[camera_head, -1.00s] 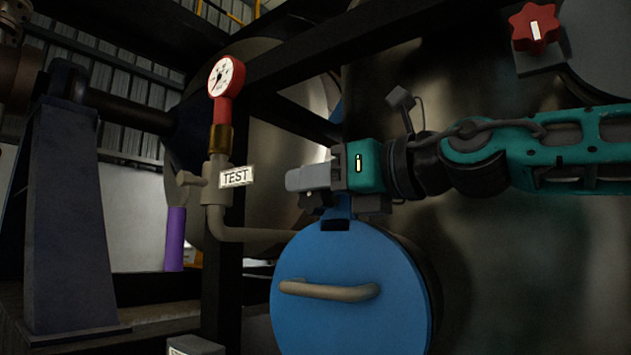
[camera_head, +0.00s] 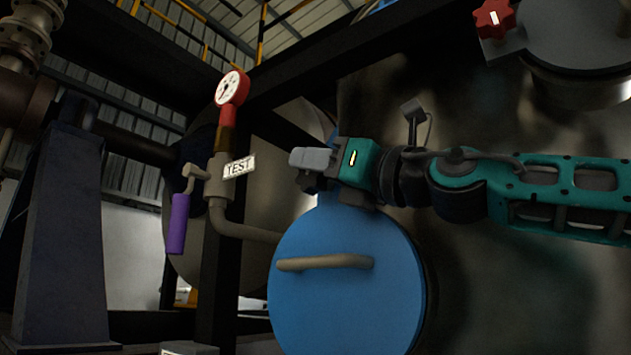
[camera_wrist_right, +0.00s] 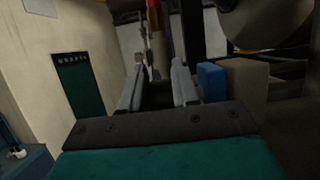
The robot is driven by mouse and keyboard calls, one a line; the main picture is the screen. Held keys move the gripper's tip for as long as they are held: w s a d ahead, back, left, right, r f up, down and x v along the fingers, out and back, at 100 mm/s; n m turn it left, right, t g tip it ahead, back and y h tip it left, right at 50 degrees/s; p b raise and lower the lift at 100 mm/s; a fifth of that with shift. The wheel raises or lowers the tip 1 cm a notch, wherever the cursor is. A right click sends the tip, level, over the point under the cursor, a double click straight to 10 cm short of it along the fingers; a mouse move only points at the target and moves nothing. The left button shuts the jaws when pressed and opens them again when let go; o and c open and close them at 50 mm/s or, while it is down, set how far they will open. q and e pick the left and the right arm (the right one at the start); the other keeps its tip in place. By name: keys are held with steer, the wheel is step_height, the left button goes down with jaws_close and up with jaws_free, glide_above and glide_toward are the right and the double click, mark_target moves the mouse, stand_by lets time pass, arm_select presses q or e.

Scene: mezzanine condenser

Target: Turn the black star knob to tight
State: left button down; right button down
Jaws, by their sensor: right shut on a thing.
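My right gripper (camera_head: 310,160) is at the top edge of the round blue cover (camera_head: 345,295), its arm coming in from the right and its grey fingers pointing left. In the right wrist view the two grey fingers (camera_wrist_right: 158,90) stand on either side of a dark thing. I take this to be the black star knob (camera_wrist_right: 157,95); its star shape and any tight marking are hidden. A dark part shows just under the fingers in the head view, too small to make out. My left gripper is not in view.
A red star knob (camera_head: 494,18) sits at the upper right. Left of the gripper are a red gauge (camera_head: 231,87), a TEST tag (camera_head: 239,167) and a purple-handled valve lever (camera_head: 178,223). A pale curved handle (camera_head: 325,262) crosses the blue cover. Dark beams run behind.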

steer(key=c, duration=1.3)
jaws_free()
steer(key=o, duration=0.3)
steer(key=shift+o, duration=0.4)
steer(key=b+v, duration=0.2)
steer(key=v, duration=1.1)
